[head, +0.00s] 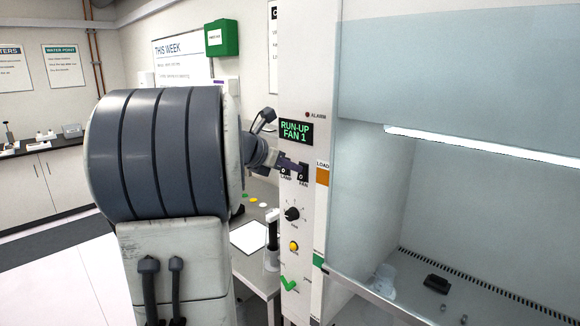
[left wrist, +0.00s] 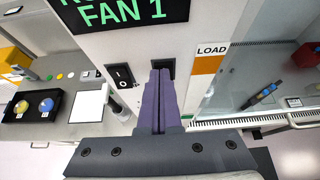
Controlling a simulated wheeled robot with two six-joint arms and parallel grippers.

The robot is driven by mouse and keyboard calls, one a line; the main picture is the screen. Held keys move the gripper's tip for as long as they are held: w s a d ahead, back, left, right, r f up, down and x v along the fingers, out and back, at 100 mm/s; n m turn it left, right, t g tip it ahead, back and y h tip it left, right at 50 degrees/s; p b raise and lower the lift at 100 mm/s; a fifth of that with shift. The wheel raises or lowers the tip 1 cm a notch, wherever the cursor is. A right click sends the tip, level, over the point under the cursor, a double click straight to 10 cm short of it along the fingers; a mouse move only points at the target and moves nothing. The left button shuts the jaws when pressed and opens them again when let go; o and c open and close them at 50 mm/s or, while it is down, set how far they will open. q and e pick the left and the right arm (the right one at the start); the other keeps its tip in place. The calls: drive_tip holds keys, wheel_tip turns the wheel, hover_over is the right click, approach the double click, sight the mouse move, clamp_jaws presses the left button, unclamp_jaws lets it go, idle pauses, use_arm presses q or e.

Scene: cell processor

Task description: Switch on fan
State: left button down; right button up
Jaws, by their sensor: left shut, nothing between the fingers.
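The fan switch (head: 303,173) is a black rocker on the cabinet's control panel (head: 296,255). In the left wrist view the black switch (left wrist: 163,64) lies right at the tips of my left gripper (left wrist: 160,73). The purple fingers are together with nothing between them, at or against the switch, hiding its lower part and its rocker position. In the head view my left gripper (head: 294,163) reaches the panel from the left. The display (head: 296,132) reads "RUN-UP FAN 1" in green. My right gripper is not in view.
A second rocker switch (left wrist: 123,76) sits just left of the fan switch. Below are a black knob (head: 292,214) and a yellow button (head: 294,246). A glass sash (head: 460,80) covers the cabinet's upper front at right. A side bench holds a white sheet (head: 249,237).

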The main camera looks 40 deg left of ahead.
use_arm(q)
drive_tip(key=shift+r, duration=0.1)
drive_tip(key=shift+r+p, duration=0.75)
drive_tip(key=shift+p, duration=0.1)
use_arm(e)
drive_tip(key=shift+r, duration=0.8)
use_arm(q)
drive_tip(key=shift+s, duration=0.1)
drive_tip(key=b+v, duration=0.2)
drive_tip(key=v, duration=1.1)
drive_tip(key=shift+w+r, duration=0.25)
drive_tip(key=shift+r, duration=0.05)
use_arm(e)
drive_tip(key=shift+s+a+f, duration=0.2)
drive_tip(key=shift+s+f, duration=0.1)
drive_tip(key=shift+f, duration=0.3)
drive_tip(key=shift+s+a+f, duration=0.15)
drive_tip(key=shift+s+f, duration=0.1)
drive_tip(key=shift+f, duration=0.3)
